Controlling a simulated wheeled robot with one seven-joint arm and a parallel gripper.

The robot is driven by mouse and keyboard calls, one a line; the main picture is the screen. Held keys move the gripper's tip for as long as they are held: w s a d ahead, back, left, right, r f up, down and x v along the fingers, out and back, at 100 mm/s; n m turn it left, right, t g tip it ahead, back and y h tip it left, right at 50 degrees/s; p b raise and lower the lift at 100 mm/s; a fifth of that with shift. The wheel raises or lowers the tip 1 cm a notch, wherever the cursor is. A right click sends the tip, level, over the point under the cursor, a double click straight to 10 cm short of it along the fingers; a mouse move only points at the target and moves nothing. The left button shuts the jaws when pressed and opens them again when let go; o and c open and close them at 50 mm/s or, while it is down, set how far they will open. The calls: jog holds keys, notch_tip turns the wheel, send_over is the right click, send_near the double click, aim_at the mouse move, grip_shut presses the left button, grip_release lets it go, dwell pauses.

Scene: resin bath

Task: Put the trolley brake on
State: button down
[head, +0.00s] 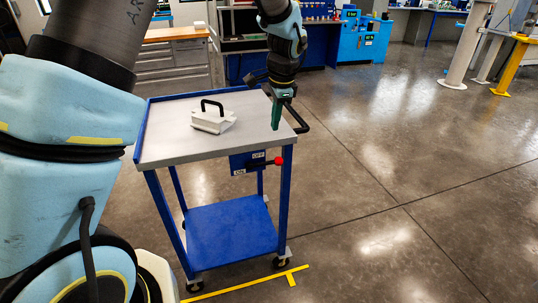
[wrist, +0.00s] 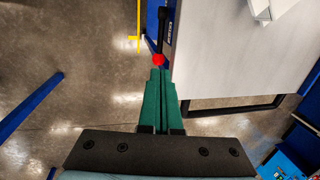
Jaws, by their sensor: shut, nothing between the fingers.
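The trolley (head: 222,225) has a grey top, blue legs and a blue lower shelf. A blue panel (head: 237,160) under its top edge carries the labels OFF, higher, and ON, lower left. A dark brake lever (head: 258,163) with a red knob (head: 279,161) points right from the panel, just below OFF. The red knob (wrist: 158,60) and lever (wrist: 165,28) also show in the wrist view. My gripper (head: 276,127) has green fingers, shut and empty, pointing down above the knob. In the wrist view the fingertips (wrist: 160,74) line up beside the knob; contact cannot be told.
A white box with a black handle (head: 213,122) stands on the trolley top. A black push handle (head: 296,115) sticks out at the top's right end. Yellow tape (head: 250,284) marks the floor by the wheels. Floor to the right is clear; benches stand behind.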

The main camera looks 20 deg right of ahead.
aim_at(274, 162)
jog(key=p+x, duration=0.4)
jog(key=x, duration=1)
jog(key=shift+f, duration=0.2)
jog(key=shift+s+d+f+b, duration=0.1)
jog(key=shift+d+f+b, duration=0.1)
jog(key=shift+f+b, duration=0.85)
jog(key=shift+d+f+b, duration=0.2)
jog(key=shift+f+b, duration=0.6)
jog(key=shift+b, duration=0.4)
jog(key=shift+r, duration=0.1)
jog(key=shift+s+d+r, duration=0.1)
jog(key=shift+d+r, duration=0.05)
jog(key=shift+r, duration=0.15)
jog(key=s+d+r, duration=0.3)
jog(key=d+r, duration=0.3)
jog(key=r, duration=0.4)
jog(key=shift+s+d+r+b, duration=0.25)
jog(key=shift+d+r+b, duration=0.1)
jog(key=shift+r+b, duration=0.05)
